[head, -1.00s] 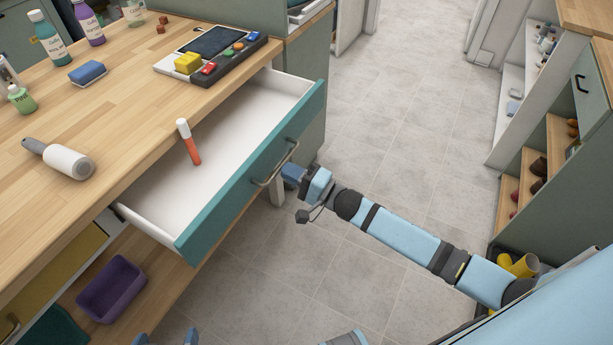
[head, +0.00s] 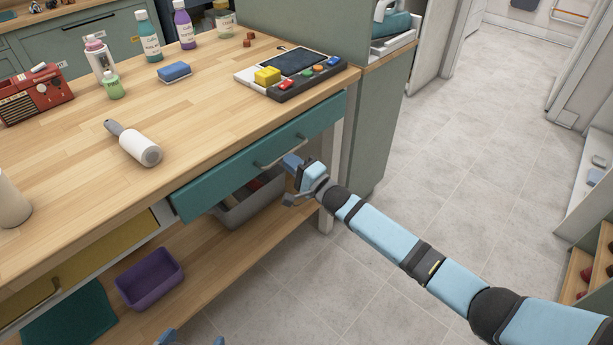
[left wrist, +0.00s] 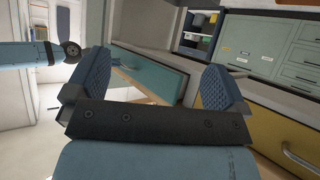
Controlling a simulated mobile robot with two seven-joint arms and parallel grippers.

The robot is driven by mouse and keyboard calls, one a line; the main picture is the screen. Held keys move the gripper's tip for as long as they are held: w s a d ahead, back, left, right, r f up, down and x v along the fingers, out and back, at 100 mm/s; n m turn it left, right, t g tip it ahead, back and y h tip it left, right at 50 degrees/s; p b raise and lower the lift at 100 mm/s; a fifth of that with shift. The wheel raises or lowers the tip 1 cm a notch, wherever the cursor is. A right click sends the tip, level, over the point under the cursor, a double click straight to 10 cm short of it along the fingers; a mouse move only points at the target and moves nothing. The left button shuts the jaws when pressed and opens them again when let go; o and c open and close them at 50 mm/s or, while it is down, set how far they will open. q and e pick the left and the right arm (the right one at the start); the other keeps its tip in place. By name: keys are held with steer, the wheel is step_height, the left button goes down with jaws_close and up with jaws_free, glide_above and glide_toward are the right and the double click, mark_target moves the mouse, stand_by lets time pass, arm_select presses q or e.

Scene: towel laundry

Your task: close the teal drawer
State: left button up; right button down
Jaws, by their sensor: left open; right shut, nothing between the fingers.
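The teal drawer (head: 235,165) is under the worktop, and its inside is hidden. Its front sits close beneath the worktop edge; I cannot tell whether it is fully flush. Its metal handle (head: 281,152) is at the right half of the front. My right gripper (head: 291,162) is shut and empty, at the drawer front beside the handle; whether it touches is unclear. My left gripper (head: 192,341) is open and empty, its fingertips showing at the bottom edge. In the left wrist view the open fingers (left wrist: 158,88) face the teal drawer front (left wrist: 150,72).
A yellow drawer (head: 105,255) is to the left of the teal one. A purple bin (head: 150,280) and a grey bin (head: 250,205) stand on the lower shelf. A lint roller (head: 135,145) and a button panel (head: 305,80) lie on the worktop. The floor at right is clear.

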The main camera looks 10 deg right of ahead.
steer(key=x, duration=0.1)
steer(key=b+x, duration=0.1)
steer(key=x, duration=0.2)
steer(key=shift+w+a+f+b, duration=0.15)
steer(key=shift+f+b, duration=0.15)
steer(key=shift+f, duration=0.15)
steer(key=shift+r, duration=0.2)
arm_select(q)
steer(key=shift+d+r, duration=0.2)
steer(key=shift+d, duration=0.2)
arm_select(e)
steer(key=shift+r, duration=0.1)
steer(key=shift+w+r, duration=0.1)
arm_select(q)
steer(key=shift+a, duration=0.1)
arm_select(e)
steer(key=p, duration=0.2)
glide_toward(274, 151)
steer(key=r+v, duration=0.1)
steer(key=v, duration=0.4)
arm_select(q)
steer(key=shift+a+f, duration=0.15)
steer(key=shift+a, duration=0.1)
arm_select(e)
steer(key=shift+s+d+f, duration=0.3)
steer(key=shift+d+f, duration=0.2)
steer(key=shift+a, duration=0.1)
